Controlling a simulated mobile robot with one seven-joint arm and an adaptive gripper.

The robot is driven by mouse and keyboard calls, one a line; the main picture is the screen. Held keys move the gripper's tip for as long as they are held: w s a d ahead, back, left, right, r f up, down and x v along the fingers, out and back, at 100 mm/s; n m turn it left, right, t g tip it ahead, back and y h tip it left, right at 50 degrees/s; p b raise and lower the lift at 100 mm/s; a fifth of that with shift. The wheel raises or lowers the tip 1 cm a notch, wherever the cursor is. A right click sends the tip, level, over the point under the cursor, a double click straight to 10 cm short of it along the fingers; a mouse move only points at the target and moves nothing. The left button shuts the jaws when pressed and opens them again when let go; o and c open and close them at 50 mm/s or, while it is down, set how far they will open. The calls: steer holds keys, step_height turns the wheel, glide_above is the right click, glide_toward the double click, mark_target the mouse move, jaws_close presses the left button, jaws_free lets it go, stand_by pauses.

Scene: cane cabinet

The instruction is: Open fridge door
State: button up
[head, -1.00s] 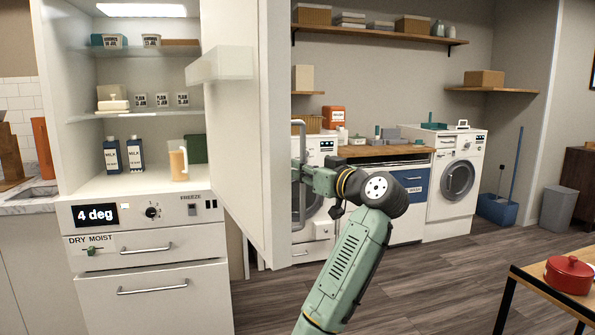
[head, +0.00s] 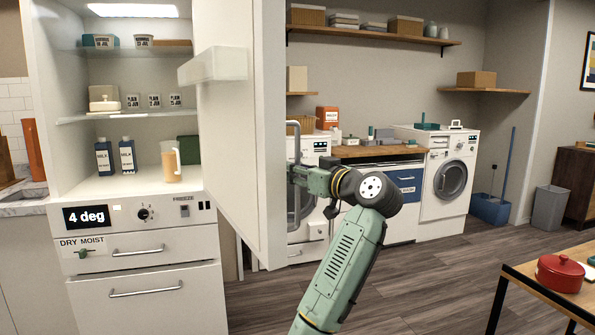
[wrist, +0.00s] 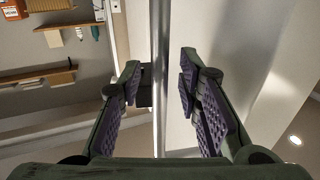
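The white fridge (head: 130,188) is at the left in the head view, and its white door (head: 232,150) stands open to the right, showing lit shelves. A vertical metal bar handle (head: 293,128) is on the door's outer side, and it also shows in the wrist view (wrist: 160,75). My gripper (head: 294,174) is at the handle's lower part, with its fingertips partly hidden by the door edge. In the wrist view, its fingers (wrist: 158,88) are apart on either side of the bar, with gaps visible on both sides.
A pitcher (head: 171,162) and blue bottles (head: 127,156) stand in the fridge. Drawers (head: 145,250) are below. Washing machines (head: 447,175) and a counter (head: 375,151) line the back wall. A table with a red pot (head: 560,273) is at lower right. Open wooden floor lies between.

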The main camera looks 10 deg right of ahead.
steer(key=v, duration=1.2)
steer(key=shift+s, duration=0.1)
